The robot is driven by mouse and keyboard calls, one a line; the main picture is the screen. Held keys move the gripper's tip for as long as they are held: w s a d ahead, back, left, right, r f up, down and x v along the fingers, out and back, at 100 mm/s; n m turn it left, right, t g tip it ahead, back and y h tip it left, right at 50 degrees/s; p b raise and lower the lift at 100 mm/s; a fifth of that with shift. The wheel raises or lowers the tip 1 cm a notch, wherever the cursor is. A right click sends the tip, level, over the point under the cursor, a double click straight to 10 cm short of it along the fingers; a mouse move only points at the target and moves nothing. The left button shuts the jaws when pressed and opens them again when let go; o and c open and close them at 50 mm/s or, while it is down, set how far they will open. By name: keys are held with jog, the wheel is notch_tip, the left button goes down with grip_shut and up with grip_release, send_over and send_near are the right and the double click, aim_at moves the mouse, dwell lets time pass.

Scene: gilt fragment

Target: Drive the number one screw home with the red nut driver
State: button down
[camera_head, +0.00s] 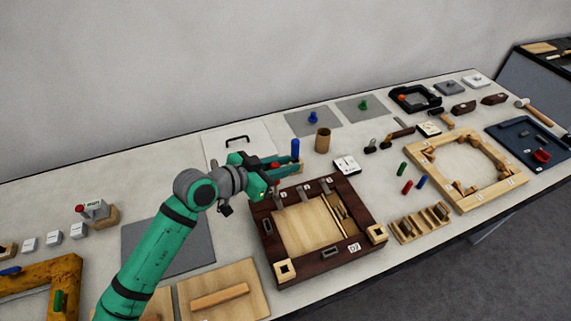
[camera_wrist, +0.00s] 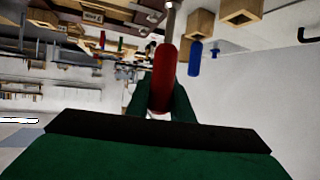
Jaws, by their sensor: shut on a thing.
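The red nut driver (camera_wrist: 163,75) is gripped by its handle between the two green fingers of my gripper (camera_wrist: 160,102) in the wrist view. Its metal shaft (camera_wrist: 171,20) runs to the top edge of that picture, and its tip is out of view. In the head view my gripper (camera_head: 284,169) is above the back edge of a dark wooden frame (camera_head: 264,237), with a bit of red showing at the jaws. Small numbered tags and metal pieces sit along the frame's back rail (camera_head: 300,190). The number one screw is too small to make out.
A blue-handled driver (camera_head: 295,148) stands right behind my gripper and shows in the wrist view (camera_wrist: 195,58). A light wooden frame (camera_head: 437,150) lies to the right. Grey mats lie behind.

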notch_tip(320, 180, up, 5)
dwell(1.2)
